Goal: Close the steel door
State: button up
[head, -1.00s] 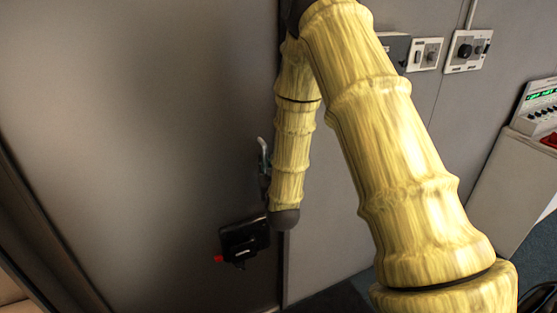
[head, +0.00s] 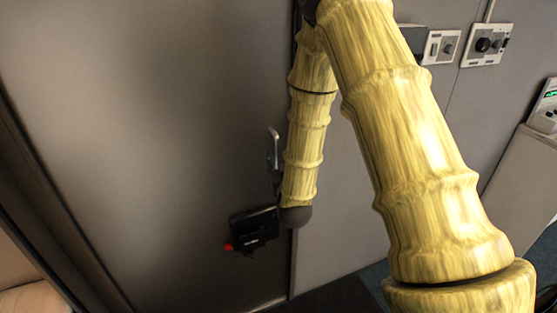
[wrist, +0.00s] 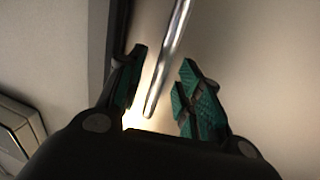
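The steel door (head: 170,120) is a large grey panel filling the left of the head view. Its right edge runs down behind my arm, beside a grey wall; I cannot tell whether it is flush. A metal lever handle (head: 273,150) stands on it near that edge, just left of my forearm. In the wrist view the handle (wrist: 170,60) is a shiny rod passing between the fingers of my gripper (wrist: 162,64). The fingers have teal pads and are apart, with visible gaps to the rod.
A black box with a red end (head: 253,228) shows beside my arm's end, low on the door side. Wall switches (head: 484,45) and a pale cabinet (head: 520,170) stand at the right. A dark frame strip (head: 50,200) borders the door's left side.

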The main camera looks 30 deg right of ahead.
jog(key=v, duration=1.1)
jog(key=shift+s, duration=0.15)
jog(key=s+a+f+n+g+y, duration=0.1)
jog(key=s+a+f+g, duration=0.15)
jog(key=f, duration=0.45)
jog(key=s+a+f+g+y, duration=0.1)
jog(key=s+f+g, duration=0.25)
jog(key=f, duration=0.45)
jog(key=s+a+f+n+g+y, duration=0.1)
jog(key=s+f+g, duration=0.15)
jog(key=f, duration=0.45)
jog(key=s+a+f+g, duration=0.1)
jog(key=s+f+g, duration=0.2)
jog(key=s+f, duration=0.2)
jog(key=s+a+f+g+y, duration=0.1)
jog(key=s+f, duration=0.4)
jog(key=s, duration=0.7)
jog(key=s+a+f+g+y, duration=0.1)
jog(key=s+a+f+g, duration=0.2)
jog(key=s+f+g, duration=0.2)
jog(key=s+f, duration=0.1)
jog(key=s, duration=0.2)
jog(key=shift+s+n, duration=0.2)
jog(key=shift+n, duration=0.2)
jog(key=shift+a, duration=0.1)
